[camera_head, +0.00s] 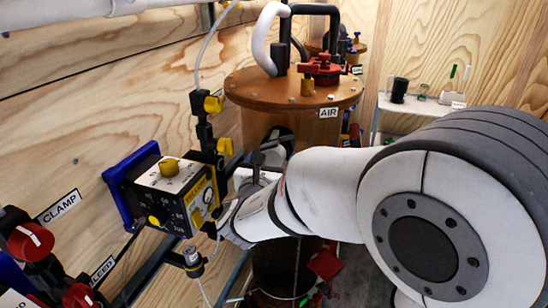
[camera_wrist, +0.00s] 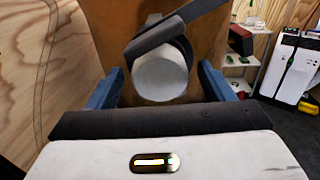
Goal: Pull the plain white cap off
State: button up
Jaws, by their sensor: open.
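The plain white cap (camera_wrist: 160,78) shows as a round, pale disc on the front of an orange-brown tank (camera_wrist: 112,25) in the wrist view. A dark grey ring or collar surrounds its upper right side, and a grey bar (camera_wrist: 165,35) crosses its top edge, slanting up to the right. My gripper (camera_wrist: 160,72) is open, with one blue finger left of the cap and one right of it. I see gaps between fingers and cap, but cannot tell their depth relative to it. In the head view my gripper (camera_head: 264,160) is at the tank's front, and the cap's face is hidden.
A yellow-and-black gauge box (camera_head: 178,192) on a blue wall plate stands close left of my wrist. The tank's lid (camera_head: 258,90) carries a red valve (camera_head: 320,68) and pipes. A hose hangs at the left. Shelves (camera_head: 425,106) stand at the back right.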

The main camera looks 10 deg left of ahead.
jog(key=shift+c, duration=0.5)
dwell(0.4)
jog(key=c, duration=1.2)
jog(key=shift+s+b, duration=0.3)
jog(key=shift+s, duration=2.7)
